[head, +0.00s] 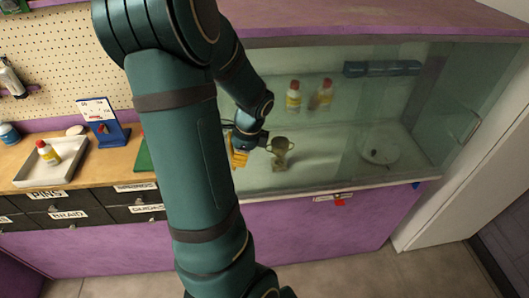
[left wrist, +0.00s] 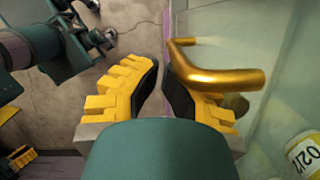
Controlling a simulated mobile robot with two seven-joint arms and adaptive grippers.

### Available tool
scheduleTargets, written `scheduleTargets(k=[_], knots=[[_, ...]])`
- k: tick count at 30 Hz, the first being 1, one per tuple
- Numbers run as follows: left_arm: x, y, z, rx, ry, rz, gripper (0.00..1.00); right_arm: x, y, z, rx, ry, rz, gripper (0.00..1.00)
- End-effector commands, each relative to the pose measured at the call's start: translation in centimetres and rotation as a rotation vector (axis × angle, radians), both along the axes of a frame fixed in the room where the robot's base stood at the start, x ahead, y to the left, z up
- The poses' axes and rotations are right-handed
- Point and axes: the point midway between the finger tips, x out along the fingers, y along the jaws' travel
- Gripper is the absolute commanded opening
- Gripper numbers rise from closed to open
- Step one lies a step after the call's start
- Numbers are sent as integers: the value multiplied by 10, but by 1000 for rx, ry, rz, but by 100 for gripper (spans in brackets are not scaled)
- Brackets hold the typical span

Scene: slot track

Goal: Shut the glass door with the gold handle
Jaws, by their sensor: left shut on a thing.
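My left arm crosses the head view and hides the left part of the display case and most of the door. My left gripper (head: 240,151) is low at the case front. In the left wrist view my left gripper (left wrist: 163,68) has its yellow, black-padded fingers at the gold handle (left wrist: 222,77). The right finger passes inside the handle's loop, and the jaws are shut on the bar. The glass door (left wrist: 225,25) stands to the right of the fingers. How far the door stands open cannot be told. A yellow, stepped part at the lower left of the wrist view may be my right gripper.
In the case are a trophy (head: 281,152), two bottles with red caps (head: 293,97), a blue bar (head: 382,69) and a round plate (head: 378,148). A pale handle (head: 472,129) shows at right. A bench with a white tray (head: 75,170) stands left. Floor in front is clear.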

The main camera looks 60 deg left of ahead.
Motion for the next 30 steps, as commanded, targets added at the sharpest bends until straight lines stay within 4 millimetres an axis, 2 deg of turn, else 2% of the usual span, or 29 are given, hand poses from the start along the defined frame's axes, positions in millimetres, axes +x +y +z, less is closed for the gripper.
scheduleTargets(k=[1,6,13,23,26,30], knots=[[-8,3,1,0,2,4,0,0,0,1,0,0,0,47],[-22,9,0,0,1,1,0,0,0,2,0,0,0,47],[-26,11,0,0,1,0,0,0,0,2,0,0,0,47],[-25,11,0,1,1,0,0,0,0,2,0,0,0,47],[-19,10,0,0,1,-2,0,0,0,3,0,0,0,47],[0,6,1,0,1,-4,0,0,0,7,1,0,0,47]])
